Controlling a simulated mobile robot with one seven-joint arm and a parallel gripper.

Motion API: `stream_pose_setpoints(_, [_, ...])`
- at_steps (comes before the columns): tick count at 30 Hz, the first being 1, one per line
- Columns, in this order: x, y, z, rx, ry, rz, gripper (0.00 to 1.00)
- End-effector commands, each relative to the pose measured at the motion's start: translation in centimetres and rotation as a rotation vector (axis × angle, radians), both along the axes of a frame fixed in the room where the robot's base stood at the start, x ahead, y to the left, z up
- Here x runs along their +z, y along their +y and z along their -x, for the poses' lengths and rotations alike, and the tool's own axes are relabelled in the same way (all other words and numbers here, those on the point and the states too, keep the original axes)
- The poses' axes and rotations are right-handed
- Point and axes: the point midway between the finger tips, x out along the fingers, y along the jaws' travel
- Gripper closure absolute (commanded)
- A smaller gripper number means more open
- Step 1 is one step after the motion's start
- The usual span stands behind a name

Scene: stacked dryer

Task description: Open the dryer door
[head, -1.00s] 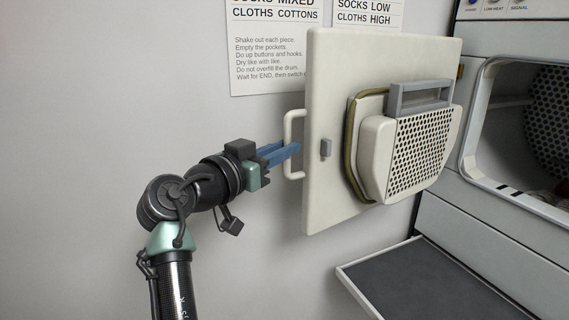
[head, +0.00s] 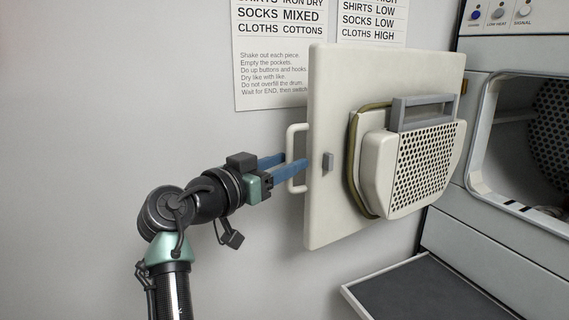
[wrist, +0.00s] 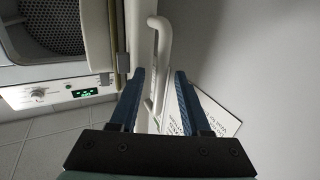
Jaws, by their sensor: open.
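The dryer door (head: 330,215) stands swung wide open on the left of the dryer opening (head: 520,145), its inner side with the perforated lint cover (head: 425,170) facing the camera. Its white handle (head: 291,142) sticks out at the door's left edge. My gripper (head: 288,164) is open at the handle, with its blue fingers parted. In the wrist view the handle (wrist: 160,40) runs between the two fingers (wrist: 158,98) or just beyond them; I cannot tell whether either finger touches it.
Instruction signs (head: 271,50) hang on the grey wall (head: 120,80) behind the door. A dark shelf with a pale rim (head: 385,280) juts out below the opening. A control panel (head: 510,15) is above it. Space left of my arm is clear.

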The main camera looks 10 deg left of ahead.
Motion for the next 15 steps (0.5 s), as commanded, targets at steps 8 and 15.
stream_pose_setpoints(8, [-0.1, 0.8, 1.3, 0.002, -0.004, -0.001, 0.53])
stream_pose_setpoints(15, [-0.3, 3.3, 5.8, 0.005, -0.003, -0.001, 0.53])
